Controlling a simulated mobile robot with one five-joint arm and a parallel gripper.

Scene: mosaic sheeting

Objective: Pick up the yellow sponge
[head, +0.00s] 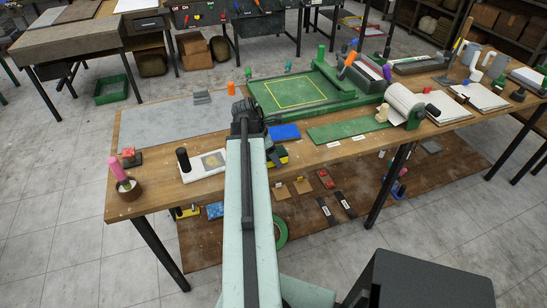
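A small yellow object (281,160), which may be the sponge, sits near the front edge of the long wooden table, just right of my arm. Dark parts cover its top, and my arm may hide its left side. My dark gripper (246,112) is at the far end of my pale green arm, over the table. It is seen from behind, so its fingers and anything between them are hidden. A beige, sponge-like lump (382,114) lies farther right, beside the white roll.
A blue block (285,132) and a green mat (345,128) lie near the gripper. A green-framed board (290,92) stands behind. A white tray (203,165) and a pink-handled tool (117,170) are at left. A low shelf (300,235) holds small items.

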